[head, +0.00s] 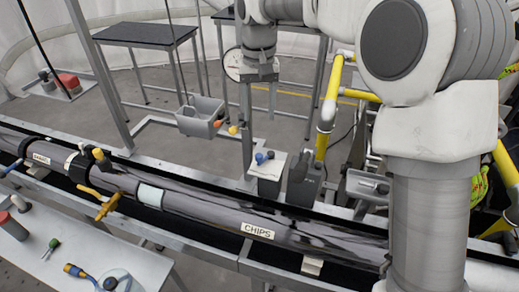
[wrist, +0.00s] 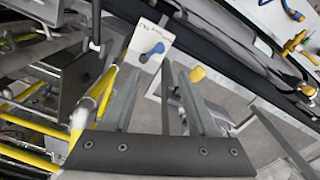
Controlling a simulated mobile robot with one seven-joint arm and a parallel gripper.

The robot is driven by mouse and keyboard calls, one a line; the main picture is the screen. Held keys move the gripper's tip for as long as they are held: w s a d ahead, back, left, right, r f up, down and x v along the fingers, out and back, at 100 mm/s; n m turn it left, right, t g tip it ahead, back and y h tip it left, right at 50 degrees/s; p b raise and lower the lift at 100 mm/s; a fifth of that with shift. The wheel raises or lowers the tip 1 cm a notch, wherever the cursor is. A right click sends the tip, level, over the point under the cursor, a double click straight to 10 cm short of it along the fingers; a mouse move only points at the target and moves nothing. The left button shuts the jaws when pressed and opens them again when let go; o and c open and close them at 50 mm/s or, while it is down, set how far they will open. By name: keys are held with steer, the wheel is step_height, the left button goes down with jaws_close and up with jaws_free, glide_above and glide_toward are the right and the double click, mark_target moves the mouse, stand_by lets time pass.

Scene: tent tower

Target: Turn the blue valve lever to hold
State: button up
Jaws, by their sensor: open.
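The blue valve lever (head: 262,157) sits on top of a small pale box (head: 268,172) behind the long pipe. The lever also shows in the wrist view (wrist: 153,51), lying across the box face, with small print near it that I cannot read. My gripper (wrist: 162,85) is open, with its two grey fingers pointing toward the box and nothing between them. The gripper appears apart from the lever.
A long grey pipe (head: 190,200) marked CHIPS runs across the front. A grey bin (head: 200,118) stands left of the box, and yellow rails (head: 328,105) rise to its right. A dark-topped table (head: 146,35) is behind.

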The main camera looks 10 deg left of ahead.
mark_target(259, 155)
step_height(259, 155, down, 14)
steer(key=shift+r+p, duration=0.25)
steer(key=shift+p, duration=0.15)
steer(key=shift+c, duration=0.2)
jaws_close()
